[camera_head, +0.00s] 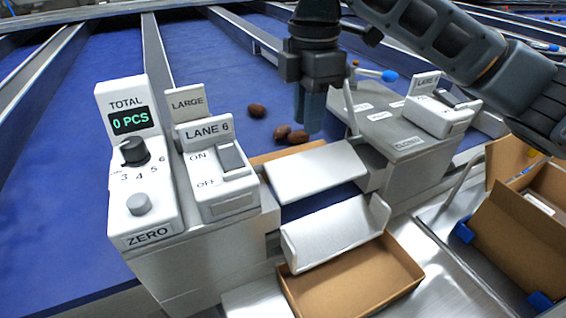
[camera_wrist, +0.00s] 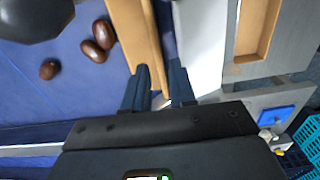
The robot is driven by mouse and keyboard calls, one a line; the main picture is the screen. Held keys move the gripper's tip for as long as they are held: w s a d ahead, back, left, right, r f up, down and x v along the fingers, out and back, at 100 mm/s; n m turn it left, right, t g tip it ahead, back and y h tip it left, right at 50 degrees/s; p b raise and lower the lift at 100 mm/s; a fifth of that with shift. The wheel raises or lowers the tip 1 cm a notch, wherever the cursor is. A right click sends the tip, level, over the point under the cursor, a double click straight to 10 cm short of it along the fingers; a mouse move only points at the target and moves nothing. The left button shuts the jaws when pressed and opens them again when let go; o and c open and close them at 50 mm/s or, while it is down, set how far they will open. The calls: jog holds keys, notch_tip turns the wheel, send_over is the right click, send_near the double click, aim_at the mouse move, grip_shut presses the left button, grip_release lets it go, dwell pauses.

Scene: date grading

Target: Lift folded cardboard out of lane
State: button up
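The folded cardboard (camera_head: 283,154) is a tan strip lying across the blue lane (camera_head: 205,65), just behind the white chute flap (camera_head: 318,172). In the head view the flap and my gripper hide part of it. In the wrist view the cardboard (camera_wrist: 137,38) runs down from the top edge to between my fingers. My gripper (camera_head: 310,130) points down over its right part. In the wrist view the fingers (camera_wrist: 160,88) are apart, with the cardboard's near end showing in the gap. I cannot tell whether either finger touches it.
Three brown dates (camera_head: 282,132) lie on the lane beside the cardboard. The LANE 6 switch box (camera_head: 218,170) and the TOTAL counter (camera_head: 135,165) stand left, a grey housing (camera_head: 400,140) right. An open cardboard box (camera_head: 350,275) sits below the lower white chute (camera_head: 335,235).

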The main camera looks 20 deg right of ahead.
jog(key=shift+w+d+f, duration=0.15)
jog(key=shift+f, duration=0.15)
jog(key=shift+w+d+f, duration=0.1)
jog(key=shift+d+f, duration=0.05)
jog(key=shift+f, duration=1.7)
jog(key=shift+w+d+f, duration=0.1)
jog(key=shift+f, duration=1.7)
grip_shut()
